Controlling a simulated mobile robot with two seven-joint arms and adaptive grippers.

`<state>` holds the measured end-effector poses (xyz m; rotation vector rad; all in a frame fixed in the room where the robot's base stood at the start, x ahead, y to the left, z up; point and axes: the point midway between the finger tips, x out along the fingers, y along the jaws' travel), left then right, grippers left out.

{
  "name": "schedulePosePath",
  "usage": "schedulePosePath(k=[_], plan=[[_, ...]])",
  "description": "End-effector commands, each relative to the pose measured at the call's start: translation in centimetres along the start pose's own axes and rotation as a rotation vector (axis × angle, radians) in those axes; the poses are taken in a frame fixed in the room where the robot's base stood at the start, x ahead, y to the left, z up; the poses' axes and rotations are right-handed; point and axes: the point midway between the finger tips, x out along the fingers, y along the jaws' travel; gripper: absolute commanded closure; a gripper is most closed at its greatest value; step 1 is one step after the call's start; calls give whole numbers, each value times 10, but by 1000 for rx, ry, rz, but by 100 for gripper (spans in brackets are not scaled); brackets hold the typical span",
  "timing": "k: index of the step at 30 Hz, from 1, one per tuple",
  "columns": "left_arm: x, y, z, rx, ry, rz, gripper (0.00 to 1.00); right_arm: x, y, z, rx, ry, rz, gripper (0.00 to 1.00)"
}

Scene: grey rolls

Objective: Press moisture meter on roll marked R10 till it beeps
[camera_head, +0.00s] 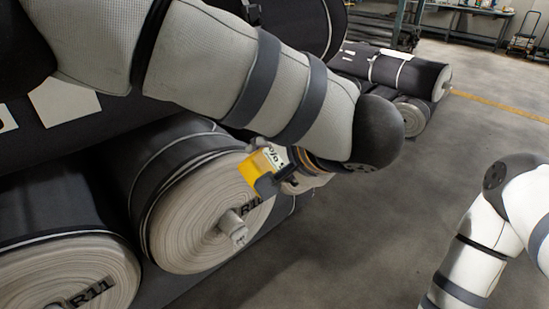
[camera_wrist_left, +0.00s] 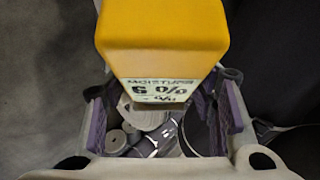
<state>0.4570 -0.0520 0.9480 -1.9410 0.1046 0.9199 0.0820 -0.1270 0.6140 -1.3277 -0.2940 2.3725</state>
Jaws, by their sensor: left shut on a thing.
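My left gripper (camera_head: 290,175) is shut on the yellow moisture meter (camera_head: 258,172), in front of the upper right part of a roll's end face. In the left wrist view the meter (camera_wrist_left: 160,45) sits between purple finger pads, its screen reading moisture 6 %. The roll (camera_head: 195,225) has a dark wrap, a pale coiled end and a protruding core. I cannot tell whether the meter touches this roll. Another roll (camera_head: 65,278), lower left, is marked R11. My right gripper is out of view.
A large dark roll with a white label (camera_head: 65,101) lies above these rolls, close to my left arm. More dark rolls (camera_head: 405,72) are stacked farther back. A workbench (camera_head: 465,12) stands at the back. The grey floor (camera_head: 360,235) on the right is open.

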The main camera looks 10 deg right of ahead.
Motion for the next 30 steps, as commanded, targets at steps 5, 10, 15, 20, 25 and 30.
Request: schedulePosePath(k=[5, 10, 15, 20, 25, 30], plan=[[0, -1, 0, -1, 0, -2, 86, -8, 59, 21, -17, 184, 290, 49], [0, -1, 1, -2, -2, -2, 86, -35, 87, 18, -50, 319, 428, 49], [14, -4, 37, -47, -55, -20, 87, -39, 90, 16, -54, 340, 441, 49], [35, -10, 112, -144, -164, -57, 87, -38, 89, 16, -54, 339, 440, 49], [44, -18, 201, -255, -290, -104, 87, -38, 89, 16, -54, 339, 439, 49], [43, -22, 251, -318, -361, -133, 87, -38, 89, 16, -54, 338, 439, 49]])
